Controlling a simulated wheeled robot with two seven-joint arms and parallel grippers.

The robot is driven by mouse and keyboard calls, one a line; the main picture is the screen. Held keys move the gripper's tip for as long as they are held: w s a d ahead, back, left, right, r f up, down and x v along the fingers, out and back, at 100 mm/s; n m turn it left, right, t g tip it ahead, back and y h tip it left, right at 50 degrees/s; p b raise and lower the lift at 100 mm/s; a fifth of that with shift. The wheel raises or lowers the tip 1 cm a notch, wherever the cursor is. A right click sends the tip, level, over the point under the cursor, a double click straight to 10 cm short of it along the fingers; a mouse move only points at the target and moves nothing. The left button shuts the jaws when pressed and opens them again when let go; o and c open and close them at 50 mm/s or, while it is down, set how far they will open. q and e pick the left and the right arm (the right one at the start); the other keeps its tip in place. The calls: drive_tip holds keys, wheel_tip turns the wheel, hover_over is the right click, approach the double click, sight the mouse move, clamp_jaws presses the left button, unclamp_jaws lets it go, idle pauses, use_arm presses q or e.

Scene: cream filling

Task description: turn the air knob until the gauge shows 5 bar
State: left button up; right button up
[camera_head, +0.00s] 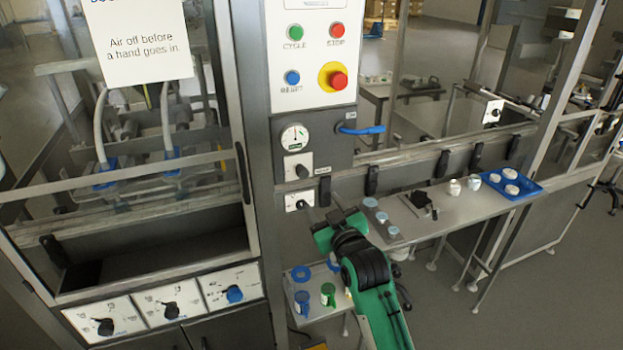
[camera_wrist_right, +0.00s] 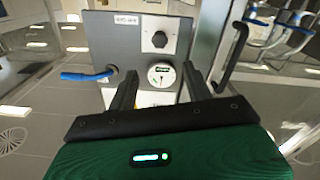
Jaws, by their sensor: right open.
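The round gauge (camera_head: 294,137) is on the grey column, left of a blue lever; its needle is too small to read. A black knob on a white plate (camera_head: 302,170) sits just below it, probably the air knob. Another knob plate (camera_head: 300,203) is lower. My right gripper (camera_head: 332,205) is in front of the column, low and to the right of these knobs. In the right wrist view the scene is upside down: the gauge (camera_wrist_right: 161,75) shows between my open, empty fingers, and the knob (camera_wrist_right: 159,40) is above it, apart from them. My left gripper is out of view.
The blue lever (camera_head: 361,130) sticks out right of the gauge. A button panel (camera_head: 310,55) with a red stop button is above. A shelf (camera_head: 465,210) with small jars and a blue tray (camera_head: 515,187) runs right. Cups stand on a low table below my arm.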

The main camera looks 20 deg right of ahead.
sight(304, 174)
drive_tip(key=w+p, duration=0.1)
drive_tip(key=w, duration=0.5)
drive_tip(key=w+p, duration=0.2)
drive_tip(key=w, duration=0.4)
drive_tip(key=shift+a+r+p, duration=0.2)
drive_tip(key=shift+p, duration=0.1)
drive_tip(key=shift+w+f, duration=0.1)
drive_tip(key=shift+w, duration=0.8)
drive_tip(key=c, duration=1)
